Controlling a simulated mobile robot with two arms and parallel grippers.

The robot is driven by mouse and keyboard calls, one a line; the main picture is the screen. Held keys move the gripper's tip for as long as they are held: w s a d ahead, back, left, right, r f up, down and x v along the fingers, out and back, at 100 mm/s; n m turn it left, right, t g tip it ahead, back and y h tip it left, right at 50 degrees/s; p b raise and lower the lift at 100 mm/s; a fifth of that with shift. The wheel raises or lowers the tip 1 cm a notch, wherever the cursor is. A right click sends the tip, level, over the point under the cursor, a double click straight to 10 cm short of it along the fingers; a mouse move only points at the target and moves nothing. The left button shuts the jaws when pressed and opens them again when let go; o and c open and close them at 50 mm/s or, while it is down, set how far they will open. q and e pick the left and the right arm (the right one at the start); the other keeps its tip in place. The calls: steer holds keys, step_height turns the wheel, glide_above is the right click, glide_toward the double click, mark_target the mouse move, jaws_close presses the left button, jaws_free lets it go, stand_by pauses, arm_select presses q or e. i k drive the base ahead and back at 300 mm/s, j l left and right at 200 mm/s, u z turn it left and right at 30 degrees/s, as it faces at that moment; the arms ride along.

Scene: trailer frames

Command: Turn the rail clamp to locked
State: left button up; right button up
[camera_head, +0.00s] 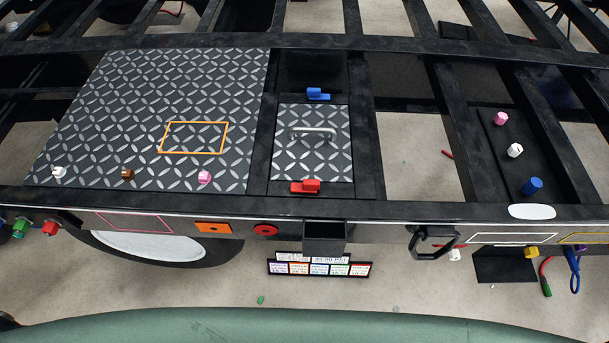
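No part is plainly marked as the rail clamp, and I cannot tell which fitting it is or whether it is locked. A black D-shaped handle (433,242) sits on the front rail (375,211) of the trailer frame, right of the middle. A red latch (305,187) is at the near edge of the small tread-plate hatch (290,155), and a blue latch (317,94) is at its far edge. A round red piece (265,230) and an orange plate (213,228) are on the front face of the rail. Neither gripper is in view.
A large tread plate (150,100) with small knobs along its near edge lies at left. A black box (324,238) juts from the rail above a label board (320,268). Coloured knobs (532,186) stand on a dark panel at right. Tools (574,268) hang at lower right.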

mark_target(307, 185)
steer(key=k+u, duration=0.25)
steer(key=k, duration=0.25)
steer(key=k+u, duration=0.3)
steer(key=k, duration=0.15)
